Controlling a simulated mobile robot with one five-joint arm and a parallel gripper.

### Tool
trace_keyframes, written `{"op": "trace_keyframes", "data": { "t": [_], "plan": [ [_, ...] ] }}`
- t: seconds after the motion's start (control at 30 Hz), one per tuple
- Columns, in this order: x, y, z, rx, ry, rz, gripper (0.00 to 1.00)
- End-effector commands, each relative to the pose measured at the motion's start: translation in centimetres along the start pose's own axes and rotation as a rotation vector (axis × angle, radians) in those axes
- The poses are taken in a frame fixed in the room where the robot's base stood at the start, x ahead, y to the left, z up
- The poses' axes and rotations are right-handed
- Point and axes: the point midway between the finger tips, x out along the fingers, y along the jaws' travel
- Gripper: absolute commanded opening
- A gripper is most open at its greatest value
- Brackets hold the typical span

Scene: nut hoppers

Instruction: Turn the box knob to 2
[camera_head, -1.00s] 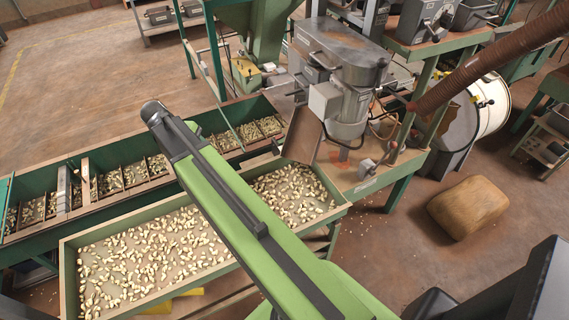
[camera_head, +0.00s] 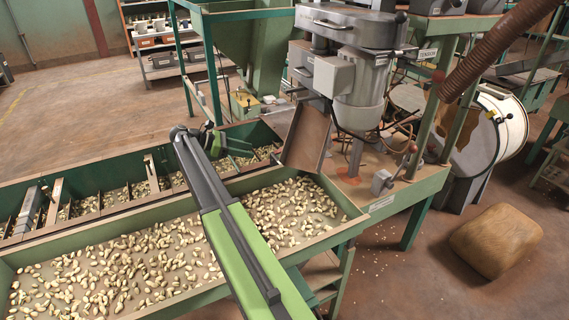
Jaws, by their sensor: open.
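My green and black arm reaches up from the bottom of the picture across the nut trays. My gripper (camera_head: 236,145) is small beyond the arm's end, over the far tray, with its thin fingers apart and nothing seen between them. A small yellow-green box (camera_head: 244,103) stands behind it with small parts on top, too small to read. A grey box (camera_head: 333,76) is fixed to the front of the grey machine. A small grey box (camera_head: 383,182) sits on the bench at the right. No knob numbers are legible, and I cannot tell which box bears the knob.
A wide green tray of nuts (camera_head: 360,222) lies under my arm, with a divided trough (camera_head: 20,187) behind it. A tilted metal chute (camera_head: 306,137) stands right of my gripper. A brown sack (camera_head: 496,240) lies on the floor at the right. Open floor shows at the far left.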

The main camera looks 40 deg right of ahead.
Motion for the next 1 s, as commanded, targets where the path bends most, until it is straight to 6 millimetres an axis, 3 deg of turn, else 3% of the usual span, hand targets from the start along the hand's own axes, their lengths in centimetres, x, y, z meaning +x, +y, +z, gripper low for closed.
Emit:
{"op": "trace_keyframes", "data": {
  "t": [0.4,0.6,0.77,1.0],
  "plan": [
    [10.7,-0.2,-0.6,0.003,0.002,-0.002,0.45],
    [14.5,-0.1,-0.4,0.002,0.002,-0.002,0.45],
    [16.0,-0.1,-0.2,0.002,0.002,-0.001,0.45],
    [16.2,-0.1,0.0,0.003,0.002,-0.002,0.45]
  ]
}}
